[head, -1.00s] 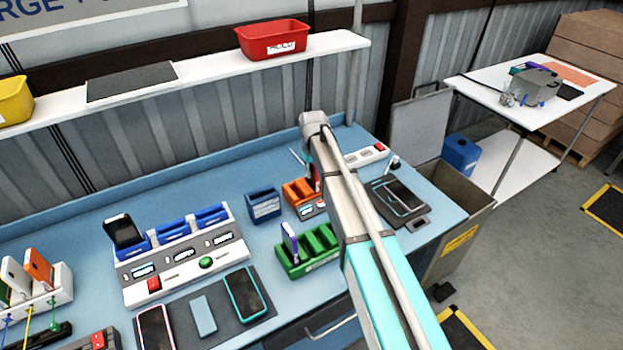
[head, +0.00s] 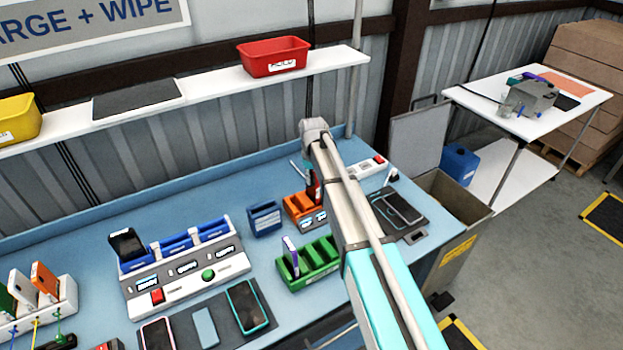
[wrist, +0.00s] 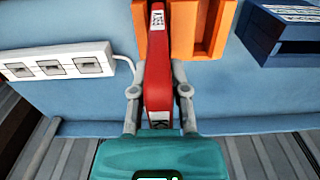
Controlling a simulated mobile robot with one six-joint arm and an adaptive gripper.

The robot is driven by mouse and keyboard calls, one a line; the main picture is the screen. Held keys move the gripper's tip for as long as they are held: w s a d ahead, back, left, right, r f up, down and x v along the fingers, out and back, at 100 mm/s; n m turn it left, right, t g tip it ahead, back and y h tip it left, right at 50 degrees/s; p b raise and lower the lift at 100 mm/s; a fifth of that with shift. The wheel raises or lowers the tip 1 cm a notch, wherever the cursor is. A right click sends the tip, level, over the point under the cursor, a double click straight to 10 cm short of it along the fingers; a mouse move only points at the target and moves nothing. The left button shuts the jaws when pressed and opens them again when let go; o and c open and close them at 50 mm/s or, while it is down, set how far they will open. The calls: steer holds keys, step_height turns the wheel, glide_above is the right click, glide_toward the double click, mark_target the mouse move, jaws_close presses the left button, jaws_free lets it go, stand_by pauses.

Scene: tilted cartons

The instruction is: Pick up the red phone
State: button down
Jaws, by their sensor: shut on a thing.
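The red phone (wrist: 158,75) is upright, edge-on between the two fingers of my gripper (wrist: 158,95) in the wrist view. The fingers are shut on it from both sides. The phone has a small white label at its far end. It overlaps the orange rack (wrist: 213,25), and I cannot tell whether its end is still in a slot. In the head view a sliver of the red phone (head: 311,188) shows beside the orange rack (head: 296,205). My arm hides most of the gripper there.
A blue holder (head: 265,218) and a green rack (head: 318,262) with a purple phone stand near the orange rack. A white socket strip (wrist: 60,62) lies beside it. A blue charging dock (head: 180,262) is further left. Dark phones lie on a pad (head: 412,232) at right.

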steer(key=shift+r+p, duration=2.95)
steer(key=shift+r, duration=0.45)
steer(key=shift+r+p, duration=0.8)
steer(key=shift+p, duration=0.05)
steer(key=shift+r+p, duration=2.9)
steer(key=shift+r, duration=0.05)
steer(key=shift+s+f, duration=0.1)
steer(key=shift+s, duration=0.05)
